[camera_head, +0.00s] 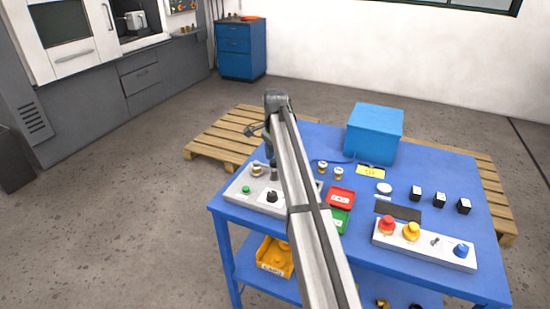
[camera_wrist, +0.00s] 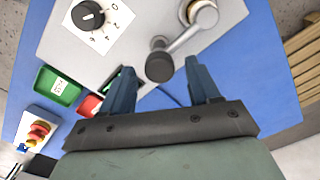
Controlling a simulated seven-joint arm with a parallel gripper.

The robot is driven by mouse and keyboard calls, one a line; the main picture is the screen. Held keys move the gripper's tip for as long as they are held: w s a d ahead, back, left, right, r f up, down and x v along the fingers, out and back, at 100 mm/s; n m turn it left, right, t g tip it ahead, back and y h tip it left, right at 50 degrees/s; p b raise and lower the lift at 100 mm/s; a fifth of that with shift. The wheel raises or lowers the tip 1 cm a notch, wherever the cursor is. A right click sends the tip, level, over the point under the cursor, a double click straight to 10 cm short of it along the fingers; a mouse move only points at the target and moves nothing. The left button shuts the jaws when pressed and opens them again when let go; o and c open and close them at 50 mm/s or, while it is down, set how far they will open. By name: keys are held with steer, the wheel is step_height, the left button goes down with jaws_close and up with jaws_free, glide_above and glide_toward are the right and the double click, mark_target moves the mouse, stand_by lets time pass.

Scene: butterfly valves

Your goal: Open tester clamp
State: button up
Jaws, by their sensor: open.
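The grey tester (camera_head: 238,196) sits at the left end of the blue table. In the wrist view its clamp has a metal lever (camera_wrist: 184,38) running from a round metal pivot (camera_wrist: 203,14) to a dark knob (camera_wrist: 159,66). My gripper (camera_wrist: 160,68) is open, with its two blue-grey fingers on either side of the knob and nothing gripped. I cannot tell whether the fingers touch the knob or how far above it they are. In the head view my arm hides part of the tester.
A black rotary dial (camera_wrist: 88,15) is on the tester panel. A red bin (camera_head: 341,197) and a green bin (camera_wrist: 59,85) stand beside the tester. A blue box (camera_head: 374,133) and a button panel (camera_head: 425,245) are farther right on the table (camera_head: 300,140).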

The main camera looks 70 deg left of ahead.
steer(key=shift+f, duration=0.15)
jaws_close()
stand_by(0.6)
